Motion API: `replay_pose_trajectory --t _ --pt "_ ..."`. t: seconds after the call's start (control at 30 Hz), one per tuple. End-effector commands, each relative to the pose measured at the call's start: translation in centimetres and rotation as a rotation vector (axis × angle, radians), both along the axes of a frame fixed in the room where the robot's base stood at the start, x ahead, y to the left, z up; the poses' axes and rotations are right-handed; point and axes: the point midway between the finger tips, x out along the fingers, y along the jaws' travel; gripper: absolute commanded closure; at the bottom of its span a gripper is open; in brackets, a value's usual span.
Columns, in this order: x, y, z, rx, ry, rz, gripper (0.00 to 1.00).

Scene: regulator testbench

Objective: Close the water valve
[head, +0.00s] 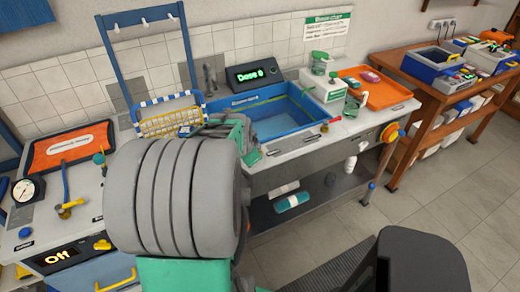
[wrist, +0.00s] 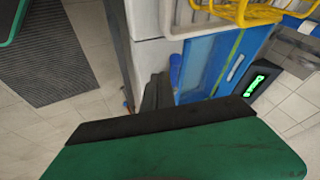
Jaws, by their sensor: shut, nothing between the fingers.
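A round yellow and orange knob (head: 389,132) is on the right front of the sink bench, and a small red-handled fitting (head: 331,123) lies at the bench's front edge. I cannot tell which of these is the water valve. My gripper shows in the wrist view (wrist: 157,92) as dark fingers, shut and empty, near the blue basin (wrist: 203,62). In the head view my arm hides part of the bench front and most of my gripper.
The basin (head: 272,114) stands behind my gripper with a yellow wire basket (head: 170,122) at its left. A display (head: 253,74) is behind it. An orange tray (head: 375,92) and green-topped bottles stand at right. The floor (head: 440,190) at right is mostly clear.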

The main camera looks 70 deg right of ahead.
Motion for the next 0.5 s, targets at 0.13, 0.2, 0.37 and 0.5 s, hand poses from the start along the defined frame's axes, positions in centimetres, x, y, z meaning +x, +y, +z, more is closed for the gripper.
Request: replay_pose_trajectory --t 0.13,0.2,0.37,0.5 --pt "-0.8 2.3 1.5 -0.007 -0.003 0.012 1.0" --pt "-0.8 3.3 3.0 -0.009 -0.003 0.013 1.0" --pt "-1.4 5.2 6.1 -0.007 -0.002 0.003 1.0" --pt "-1.6 6.5 8.0 -0.005 -0.002 0.0 1.0"
